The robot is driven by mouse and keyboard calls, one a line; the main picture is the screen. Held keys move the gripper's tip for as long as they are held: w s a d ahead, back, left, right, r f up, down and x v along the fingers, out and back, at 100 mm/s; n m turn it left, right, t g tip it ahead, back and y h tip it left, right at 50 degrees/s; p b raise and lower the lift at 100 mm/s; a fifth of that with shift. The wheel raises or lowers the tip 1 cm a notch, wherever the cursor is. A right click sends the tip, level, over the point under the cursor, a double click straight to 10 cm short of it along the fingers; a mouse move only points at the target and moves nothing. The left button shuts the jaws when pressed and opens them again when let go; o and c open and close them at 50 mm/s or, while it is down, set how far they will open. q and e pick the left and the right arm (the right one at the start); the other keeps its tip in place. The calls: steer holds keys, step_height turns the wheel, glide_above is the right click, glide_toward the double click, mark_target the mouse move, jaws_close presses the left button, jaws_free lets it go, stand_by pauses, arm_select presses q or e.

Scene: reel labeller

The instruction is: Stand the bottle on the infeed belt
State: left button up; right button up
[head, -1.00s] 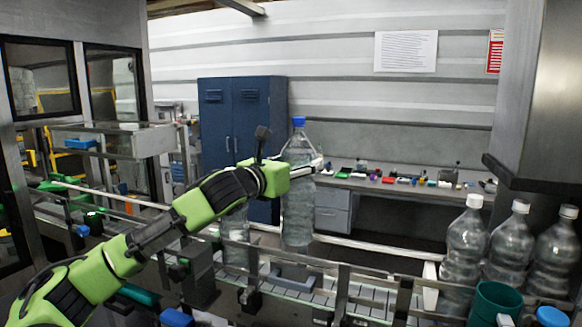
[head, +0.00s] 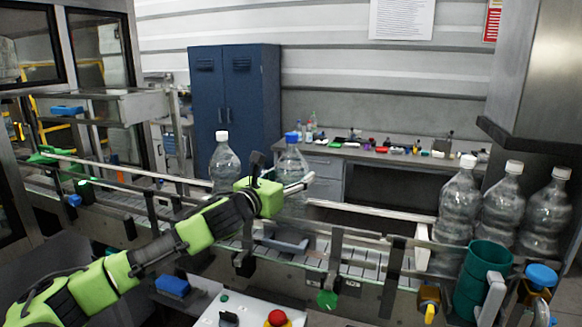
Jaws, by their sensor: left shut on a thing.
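A clear bottle with a blue cap (head: 291,161) is upright in my left gripper (head: 297,186), which is shut on its body. The bottle is over or on the conveyor; its base is hidden behind my gripper and the near guide rail, so I cannot tell whether it touches. The conveyor belt (head: 352,268), with pale slats, runs across the middle between guide rails. A white-capped clear bottle (head: 223,160) stands on the line just left of the held one, apart from it. My right gripper is not in view.
Several white-capped bottles (head: 459,204) stand at the right end, behind a green mug-like container (head: 481,280). Metal guide rails (head: 370,212) flank the belt. A control panel with a red button (head: 277,318) is at the front. The belt right of the held bottle looks clear.

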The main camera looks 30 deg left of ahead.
arm_select(q)
steer(key=shift+a+f, duration=0.1)
steer(key=shift+f, duration=0.15)
steer(key=o, duration=1.7)
steer(key=shift+f, duration=0.4)
steer(key=o, duration=0.4)
steer(key=shift+s+r, duration=0.15)
